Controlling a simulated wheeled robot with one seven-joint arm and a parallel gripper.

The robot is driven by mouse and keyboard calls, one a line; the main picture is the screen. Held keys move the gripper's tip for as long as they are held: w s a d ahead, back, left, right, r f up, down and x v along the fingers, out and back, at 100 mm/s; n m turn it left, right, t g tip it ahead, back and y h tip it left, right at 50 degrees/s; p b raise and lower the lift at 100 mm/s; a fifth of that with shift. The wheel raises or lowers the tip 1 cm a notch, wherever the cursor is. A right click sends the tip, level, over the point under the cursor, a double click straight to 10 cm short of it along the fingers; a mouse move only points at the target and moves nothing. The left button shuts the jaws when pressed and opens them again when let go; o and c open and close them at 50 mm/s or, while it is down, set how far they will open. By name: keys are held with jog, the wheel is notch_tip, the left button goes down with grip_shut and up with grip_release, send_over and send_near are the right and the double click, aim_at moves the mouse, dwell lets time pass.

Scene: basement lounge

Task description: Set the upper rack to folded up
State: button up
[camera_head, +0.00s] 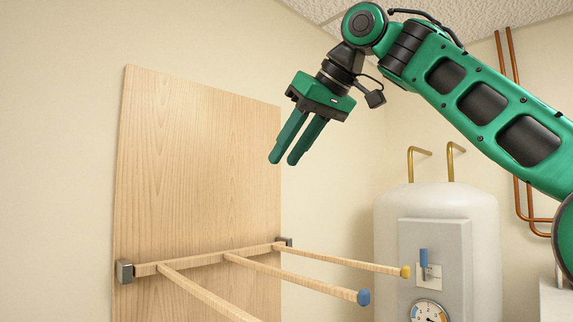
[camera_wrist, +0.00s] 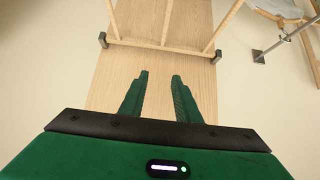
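A wooden rack (camera_head: 200,259) is hinged between two grey brackets on a tall wooden board (camera_head: 200,160) on the wall. It is folded out, its rods sticking out into the room. One visible rod tip is blue, another yellow; the nearest rod runs out of frame. Only this rack shows on the board in the head view. My gripper (camera_head: 284,161) is above the rack, in front of the board's upper right part, fingers pointing down and apart with nothing between them. In the wrist view, my gripper (camera_wrist: 160,75) is open, with the rack's crossbar (camera_wrist: 140,44) beyond the fingertips, not touching.
A white boiler tank (camera_head: 445,205) with a blue-handled switch (camera_head: 423,258) and a dial stands right of the rack. Copper pipes run up the wall behind. In the wrist view, another wooden frame with something grey (camera_wrist: 276,8) shows at top right. Space above the rack is clear.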

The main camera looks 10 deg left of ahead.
jog(key=shift+v, duration=2.75)
jog(key=shift+w, duration=0.15)
